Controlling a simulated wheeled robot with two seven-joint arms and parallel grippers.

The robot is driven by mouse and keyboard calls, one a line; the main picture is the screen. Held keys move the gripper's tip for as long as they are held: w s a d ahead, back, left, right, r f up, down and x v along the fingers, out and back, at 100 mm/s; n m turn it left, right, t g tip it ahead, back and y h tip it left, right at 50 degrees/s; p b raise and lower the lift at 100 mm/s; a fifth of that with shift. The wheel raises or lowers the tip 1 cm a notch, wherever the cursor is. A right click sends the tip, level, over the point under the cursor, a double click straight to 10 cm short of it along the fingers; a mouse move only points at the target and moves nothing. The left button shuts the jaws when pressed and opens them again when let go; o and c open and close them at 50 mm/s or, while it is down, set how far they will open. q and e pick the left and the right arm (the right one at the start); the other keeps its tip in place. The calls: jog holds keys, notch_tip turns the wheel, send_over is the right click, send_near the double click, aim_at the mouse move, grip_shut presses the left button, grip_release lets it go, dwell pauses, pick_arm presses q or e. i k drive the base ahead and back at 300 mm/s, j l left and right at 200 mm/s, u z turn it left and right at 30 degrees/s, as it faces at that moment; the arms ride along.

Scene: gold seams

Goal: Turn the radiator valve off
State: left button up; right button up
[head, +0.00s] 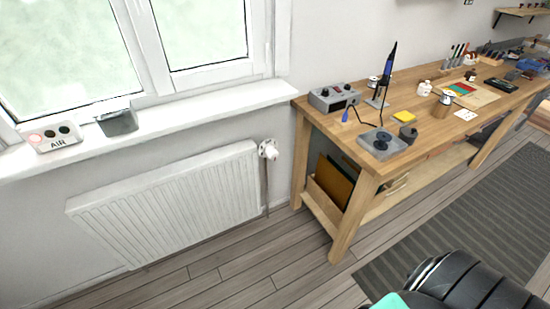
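The white radiator (165,205) hangs on the wall below the window sill. Its white valve (268,149) sticks out at the radiator's upper right corner, with a thin pipe running down from it to the floor. The valve's setting is too small to read. Neither of my grippers is in view, and nothing touches the valve.
The wooden workbench (375,172) stands right of the valve, with a grey control box (333,97) and tools on top. The sill (190,112) juts out above the radiator. The floor (245,270) before the radiator is clear.

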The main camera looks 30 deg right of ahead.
aim_at(270, 150)
jog(key=l+z, duration=0.1)
jog(key=l, duration=0.35)
jog(key=i+l+z, duration=0.1)
jog(key=l, duration=0.35)
jog(key=i+l+z, duration=0.1)
jog(key=l, duration=0.35)
jog(key=i+l+z, duration=0.1)
jog(key=l, duration=0.35)
jog(key=i, duration=0.1)
